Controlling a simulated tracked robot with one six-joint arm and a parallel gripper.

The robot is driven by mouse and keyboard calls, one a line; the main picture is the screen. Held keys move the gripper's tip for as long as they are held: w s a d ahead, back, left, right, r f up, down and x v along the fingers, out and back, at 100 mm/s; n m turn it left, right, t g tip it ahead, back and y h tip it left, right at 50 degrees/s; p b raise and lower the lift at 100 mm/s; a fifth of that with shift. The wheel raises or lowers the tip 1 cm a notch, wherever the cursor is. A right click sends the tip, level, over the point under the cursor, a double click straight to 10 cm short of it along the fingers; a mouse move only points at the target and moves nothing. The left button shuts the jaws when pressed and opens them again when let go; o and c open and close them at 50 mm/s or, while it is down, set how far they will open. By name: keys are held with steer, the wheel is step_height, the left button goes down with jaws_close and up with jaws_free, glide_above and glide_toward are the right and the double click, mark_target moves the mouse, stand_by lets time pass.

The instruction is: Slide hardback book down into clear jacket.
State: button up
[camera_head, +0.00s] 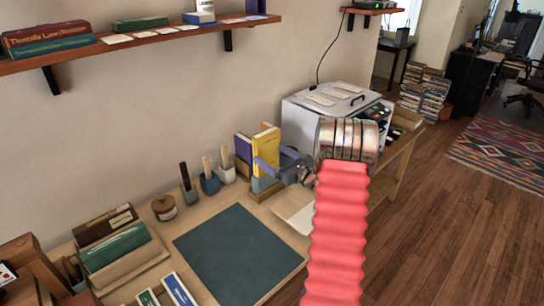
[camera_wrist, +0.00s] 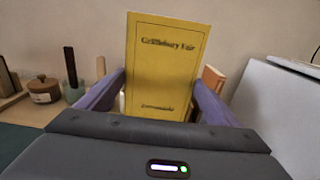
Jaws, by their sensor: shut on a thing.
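A yellow hardback book (camera_wrist: 167,62) stands upright in the wrist view, its titled cover facing my camera. It also shows in the head view (camera_head: 267,145), at the back right of the workbench. My gripper (camera_wrist: 159,85) has its two purple fingers shut on the book's left and right sides; in the head view my gripper (camera_head: 268,166) reaches it from the right. Below the fingers, a bluish-grey lower part (camera_head: 262,183) shows above a wooden base; I cannot tell whether this is the clear jacket. The book's lower edge is hidden in the wrist view.
A dark green mat (camera_head: 238,252) covers the bench front. Pots with tools (camera_head: 209,182) and a round lidded jar (camera_head: 164,207) stand left of the book. A white box-like machine (camera_head: 335,105) stands to the right. A shelf (camera_head: 140,38) hangs above.

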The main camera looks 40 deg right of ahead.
steer(key=shift+f, duration=4.15)
stand_by(0.7)
steer(key=o, duration=1.1)
steer(key=shift+o, duration=1.3)
steer(key=shift+f, duration=0.1)
steer(key=s, duration=1.3)
steer(key=shift+s+d, duration=0.1)
steer(key=shift+s, duration=0.3)
